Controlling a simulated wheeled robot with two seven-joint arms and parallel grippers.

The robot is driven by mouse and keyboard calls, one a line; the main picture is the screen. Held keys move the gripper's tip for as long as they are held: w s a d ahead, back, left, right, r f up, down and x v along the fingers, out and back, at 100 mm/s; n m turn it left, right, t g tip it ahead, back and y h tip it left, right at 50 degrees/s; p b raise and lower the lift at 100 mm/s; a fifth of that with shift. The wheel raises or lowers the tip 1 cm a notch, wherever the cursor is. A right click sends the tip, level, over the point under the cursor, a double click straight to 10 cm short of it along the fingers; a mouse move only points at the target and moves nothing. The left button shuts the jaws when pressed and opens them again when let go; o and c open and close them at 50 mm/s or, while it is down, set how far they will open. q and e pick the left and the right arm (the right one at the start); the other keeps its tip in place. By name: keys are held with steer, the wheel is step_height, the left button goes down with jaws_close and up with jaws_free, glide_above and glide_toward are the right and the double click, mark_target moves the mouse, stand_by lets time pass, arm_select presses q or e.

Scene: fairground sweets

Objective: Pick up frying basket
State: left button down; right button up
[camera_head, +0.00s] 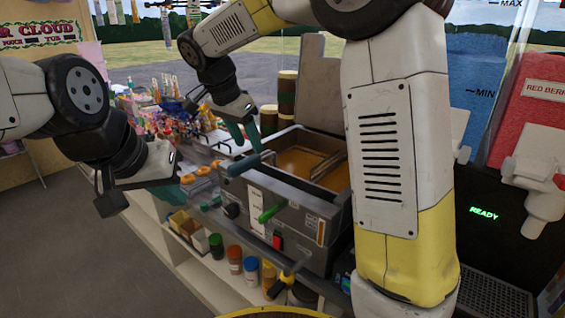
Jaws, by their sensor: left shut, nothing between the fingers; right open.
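The frying basket sits in the fryer (285,210), in the orange oil. Its teal handle (243,165) sticks out over the fryer's front left edge, and part of its metal frame (328,166) shows at the right of the oil. My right gripper (244,138) is open just above the handle, its teal fingers pointing down, with nothing visibly held. My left gripper (176,190) is shut and empty, left of the handle by the counter edge. My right arm hides the fryer's right side.
Orange rings (200,170) lie on the counter left of the fryer, with colourful sweets behind. Bottles (235,260) stand on a shelf below. A raised lid (318,85) stands behind the fryer. Drink dispensers (535,110) are at right.

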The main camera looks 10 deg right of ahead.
mark_target(256, 158)
steer(key=shift+w+d+f, duration=0.1)
steer(key=shift+w+f, duration=0.15)
steer(key=shift+f, duration=0.1)
steer(key=x, duration=0.7)
steer(key=shift+w+r, duration=0.15)
steer(key=shift+w, duration=0.25)
steer(key=shift+c, duration=0.2)
jaws_close()
steer(key=shift+r, duration=0.1)
stand_by(0.4)
